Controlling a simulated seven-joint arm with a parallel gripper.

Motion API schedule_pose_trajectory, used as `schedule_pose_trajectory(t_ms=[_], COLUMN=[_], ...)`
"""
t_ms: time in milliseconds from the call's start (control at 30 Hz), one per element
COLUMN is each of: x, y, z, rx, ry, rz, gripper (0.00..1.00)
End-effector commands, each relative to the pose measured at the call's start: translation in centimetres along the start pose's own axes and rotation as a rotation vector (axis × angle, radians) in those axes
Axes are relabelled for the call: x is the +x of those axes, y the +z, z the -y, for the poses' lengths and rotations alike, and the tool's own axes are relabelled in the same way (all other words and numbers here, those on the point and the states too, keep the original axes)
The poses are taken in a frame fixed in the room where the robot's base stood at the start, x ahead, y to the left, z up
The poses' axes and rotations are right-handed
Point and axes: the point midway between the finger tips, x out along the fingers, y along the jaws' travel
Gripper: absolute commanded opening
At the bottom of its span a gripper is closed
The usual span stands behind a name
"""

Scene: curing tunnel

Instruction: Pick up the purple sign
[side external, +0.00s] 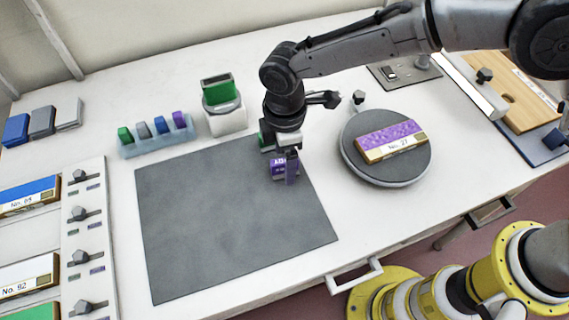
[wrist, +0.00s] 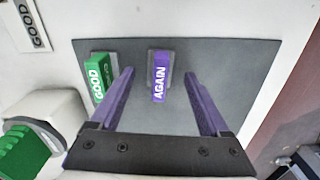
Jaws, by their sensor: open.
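The purple sign (wrist: 160,78), lettered AGAIN, stands on the dark grey mat (wrist: 230,60) in the wrist view. In the side external view the purple sign (side external: 277,169) is at the mat's upper right, partly hidden by a finger. My gripper (wrist: 159,74) has its two purple fingers apart, one on each side of the sign, with gaps visible to both. In the side external view my gripper (side external: 290,166) points down at the sign. A green sign (wrist: 98,77) lettered GOOD stands just outside the left finger.
A round grey turntable (side external: 365,174) carries a purple-topped block marked No. 27 (side external: 391,141) to the right. A white stand with a green piece (side external: 220,92) and a rack of small coloured signs (side external: 154,142) are at the back left. Most of the mat is clear.

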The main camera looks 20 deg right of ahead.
Motion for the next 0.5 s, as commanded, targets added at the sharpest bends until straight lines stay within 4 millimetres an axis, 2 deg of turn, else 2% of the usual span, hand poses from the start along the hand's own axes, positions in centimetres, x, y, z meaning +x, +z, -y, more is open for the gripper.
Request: schedule_pose_trajectory(t_ms=[100,367,400,500], x=[1.29,1.62,1.62,1.61], y=[-0.02,-0.05,-0.05,-0.06], z=[-0.02,-0.03,-0.03,-0.03], rx=[0.000,0.000,0.000,0.000], ry=[0.000,0.001,0.001,0.001], rz=[0.000,-0.001,-0.001,-0.001], gripper=[0.80,0.80,0.78,0.60])
